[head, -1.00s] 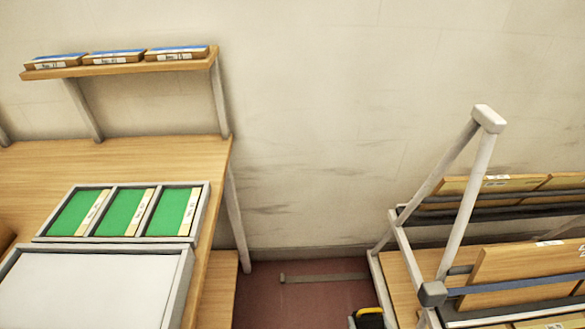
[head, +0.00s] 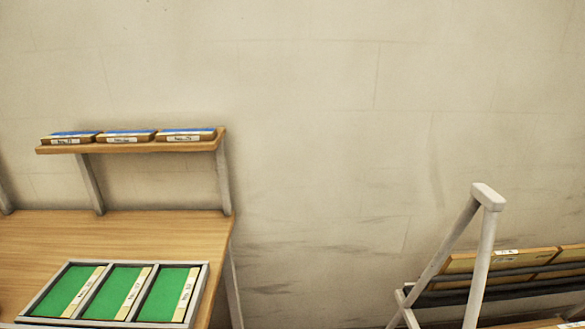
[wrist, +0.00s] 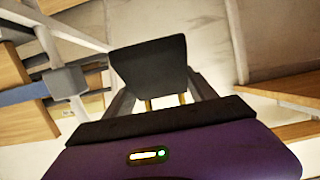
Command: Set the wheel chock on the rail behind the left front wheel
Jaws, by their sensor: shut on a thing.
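A dark block with a flat, roughly four-sided face, which I take to be the wheel chock (wrist: 150,66), shows in the wrist view. Two short yellow-brown strips show below it. My gripper (wrist: 162,92) is shut on it, with a dark finger on each side. The gripper's purple body with a small lit indicator fills the bottom of the wrist view. Neither the left front wheel nor the rail can be made out in either view. My gripper is not in the head view.
In the head view, a wooden bench (head: 140,235) at left carries a green-bottomed three-part tray (head: 205,288). Above it is a shelf (head: 130,148) with three labelled boxes. A pale-framed rack (head: 484,250) holding wooden boards (head: 505,258) stands at right. Bare wall lies between.

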